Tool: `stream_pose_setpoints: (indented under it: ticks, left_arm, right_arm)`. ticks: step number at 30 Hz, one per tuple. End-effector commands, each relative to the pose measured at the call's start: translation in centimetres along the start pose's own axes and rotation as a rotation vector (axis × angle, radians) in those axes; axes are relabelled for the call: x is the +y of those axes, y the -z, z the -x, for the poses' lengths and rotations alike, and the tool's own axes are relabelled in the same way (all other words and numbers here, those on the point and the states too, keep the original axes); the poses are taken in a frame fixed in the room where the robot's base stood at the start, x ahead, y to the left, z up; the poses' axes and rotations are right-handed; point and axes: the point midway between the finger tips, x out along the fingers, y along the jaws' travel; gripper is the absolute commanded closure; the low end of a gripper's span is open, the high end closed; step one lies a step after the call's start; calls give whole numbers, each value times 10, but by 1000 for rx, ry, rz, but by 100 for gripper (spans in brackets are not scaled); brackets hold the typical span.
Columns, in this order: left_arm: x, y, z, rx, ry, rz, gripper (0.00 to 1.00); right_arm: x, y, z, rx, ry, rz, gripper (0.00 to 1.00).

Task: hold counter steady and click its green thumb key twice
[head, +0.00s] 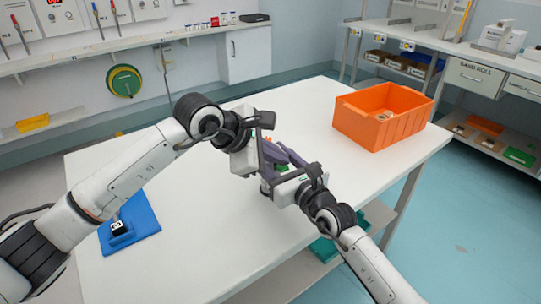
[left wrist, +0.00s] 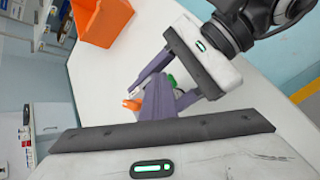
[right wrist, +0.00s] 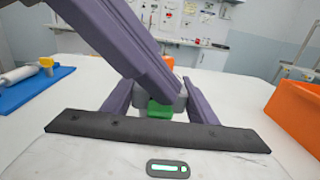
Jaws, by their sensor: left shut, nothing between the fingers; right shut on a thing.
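The counter is a small grey body (right wrist: 181,103) with a green thumb key (right wrist: 160,109), seen in the right wrist view between my right gripper's purple fingers. My right gripper (right wrist: 158,100) is shut on it, above the table. My left gripper (left wrist: 157,98) is shut and empty. Its purple fingers slant across the right wrist view, their tips close to the green key; I cannot tell whether they touch it. The green key (left wrist: 171,80) shows partly behind these fingers in the left wrist view. In the head view the fingers (head: 284,155) mostly cover the counter.
An orange crate (head: 385,118) stands at the table's right. A blue mat (head: 139,218) with a small black-and-white item lies at the left. A small orange thing (left wrist: 132,104) shows beyond the left fingers. Most of the white table (head: 190,255) is clear.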

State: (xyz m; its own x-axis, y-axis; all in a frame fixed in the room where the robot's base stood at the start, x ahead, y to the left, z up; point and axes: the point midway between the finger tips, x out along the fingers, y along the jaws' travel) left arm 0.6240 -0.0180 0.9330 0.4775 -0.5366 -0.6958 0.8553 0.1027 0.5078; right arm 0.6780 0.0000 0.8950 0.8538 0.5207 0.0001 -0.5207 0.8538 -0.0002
Motion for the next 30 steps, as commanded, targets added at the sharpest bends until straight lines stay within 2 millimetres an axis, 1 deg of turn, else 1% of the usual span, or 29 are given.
stream_pose_setpoints:
  ticks: [7, 17, 30]
  left_arm:
    - [5, -4, 7, 3, 1, -1, 100]
    - [7, -6, 9, 1, 0, -1, 100]
    - [28, -28, 39, 2, -1, -2, 100]
  right_arm:
    - [0, 0, 0, 1, 0, 0, 74]
    - [0, 0, 0, 1, 0, 0, 74]
    - [0, 0, 0, 1, 0, 0, 74]
